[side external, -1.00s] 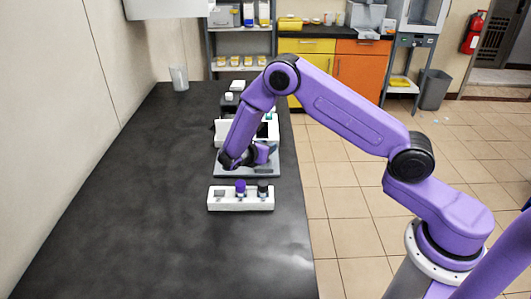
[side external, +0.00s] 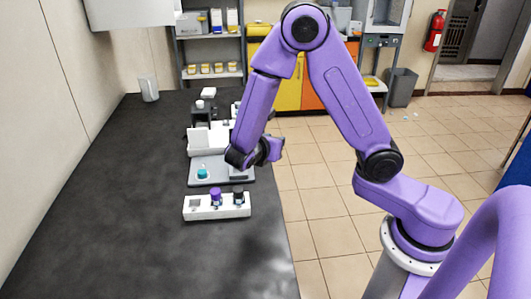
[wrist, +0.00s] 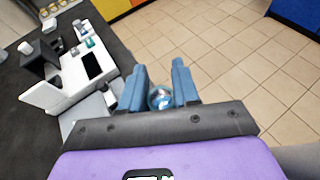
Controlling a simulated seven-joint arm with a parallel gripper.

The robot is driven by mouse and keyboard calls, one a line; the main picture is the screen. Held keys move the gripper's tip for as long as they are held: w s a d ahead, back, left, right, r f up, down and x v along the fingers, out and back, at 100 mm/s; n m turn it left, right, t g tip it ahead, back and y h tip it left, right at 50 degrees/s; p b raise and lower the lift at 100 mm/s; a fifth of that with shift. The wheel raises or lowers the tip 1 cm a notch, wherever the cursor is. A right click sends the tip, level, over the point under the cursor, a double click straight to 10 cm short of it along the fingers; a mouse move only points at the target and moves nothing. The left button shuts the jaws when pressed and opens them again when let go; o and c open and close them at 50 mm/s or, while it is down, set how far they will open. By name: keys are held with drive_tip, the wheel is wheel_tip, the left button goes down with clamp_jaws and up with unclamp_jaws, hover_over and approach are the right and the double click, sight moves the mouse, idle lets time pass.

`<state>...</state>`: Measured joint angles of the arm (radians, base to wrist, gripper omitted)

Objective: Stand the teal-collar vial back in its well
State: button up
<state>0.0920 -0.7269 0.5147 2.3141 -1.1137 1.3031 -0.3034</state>
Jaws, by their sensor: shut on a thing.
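My gripper (wrist: 160,92) has its blue fingers shut on a small round glassy thing (wrist: 160,98) with a teal tint. It looks like a vial seen end-on, but its collar is not clear. In the side view my gripper (side external: 272,149) is raised at the right edge of the bench, and the held thing is too small to make out there. A small teal-topped piece (side external: 202,174) stands on the grey plate (side external: 220,181), left of my gripper. The white rack (side external: 217,212) in front holds a purple-collar vial (side external: 215,196) and a dark-collar vial (side external: 238,195). Its left well (side external: 194,204) shows no vial.
White equipment (side external: 200,138) stands behind the plate and also shows in the wrist view (wrist: 45,95). A clear beaker (side external: 148,89) is at the far left. The front of the black bench (side external: 130,240) is clear. Tiled floor lies below my gripper's right side.

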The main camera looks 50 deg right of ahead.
drive_tip(key=w+a+r+n+t+y, duration=0.35)
drive_tip(key=r+n+t+y, duration=0.25)
drive_tip(key=n+t+y, duration=0.4)
drive_tip(key=s+a+f+m+g+h, duration=0.35)
drive_tip(key=a+f+h, duration=0.3)
drive_tip(key=a, duration=0.45)
hover_over(195, 198)
drive_tip(key=s, duration=0.1)
drive_tip(key=shift+m+g, duration=0.25)
drive_tip(key=shift+m, duration=0.1)
wheel_tip(195, 198, down, 9)
drive_tip(key=shift+d+r, duration=0.1)
drive_tip(key=shift+r, duration=0.1)
drive_tip(key=shift+w+f, duration=0.45)
drive_tip(key=shift+f, duration=1.6)
drive_tip(key=shift+f, duration=0.25)
